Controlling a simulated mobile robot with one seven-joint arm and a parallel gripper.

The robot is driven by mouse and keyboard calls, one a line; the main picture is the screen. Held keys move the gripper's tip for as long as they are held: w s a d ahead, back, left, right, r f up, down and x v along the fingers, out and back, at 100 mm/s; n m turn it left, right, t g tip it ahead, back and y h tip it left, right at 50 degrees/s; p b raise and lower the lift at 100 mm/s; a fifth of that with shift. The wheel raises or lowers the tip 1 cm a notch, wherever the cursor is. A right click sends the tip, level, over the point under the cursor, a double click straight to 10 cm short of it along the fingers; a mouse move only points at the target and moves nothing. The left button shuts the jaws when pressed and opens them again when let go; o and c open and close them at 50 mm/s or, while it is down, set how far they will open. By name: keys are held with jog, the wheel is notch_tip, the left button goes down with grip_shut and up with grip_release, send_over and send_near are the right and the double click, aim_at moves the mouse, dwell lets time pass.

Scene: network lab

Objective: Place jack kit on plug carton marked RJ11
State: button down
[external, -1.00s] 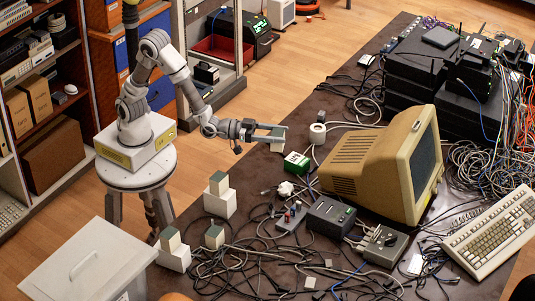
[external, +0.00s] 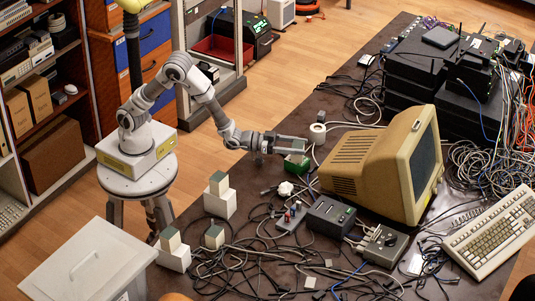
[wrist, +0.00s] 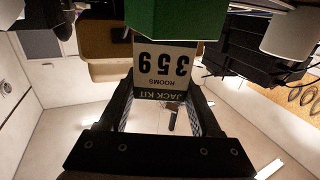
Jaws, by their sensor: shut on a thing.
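In the external view the kit is small and partly hidden by the fingers. I cannot tell whether kit and carton touch. No RJ11 marking is readable on the carton.
Small white boxes with grey-green tops (external: 219,183) stand to the left, some on larger white boxes (external: 220,204). A beige monitor (external: 360,165) is close on the right. A white plug (external: 286,188), a dark switch box (external: 330,214) and tangled cables lie in front.

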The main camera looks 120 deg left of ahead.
jog(key=shift+f, duration=0.1)
jog(key=shift+c, duration=0.5)
grip_release()
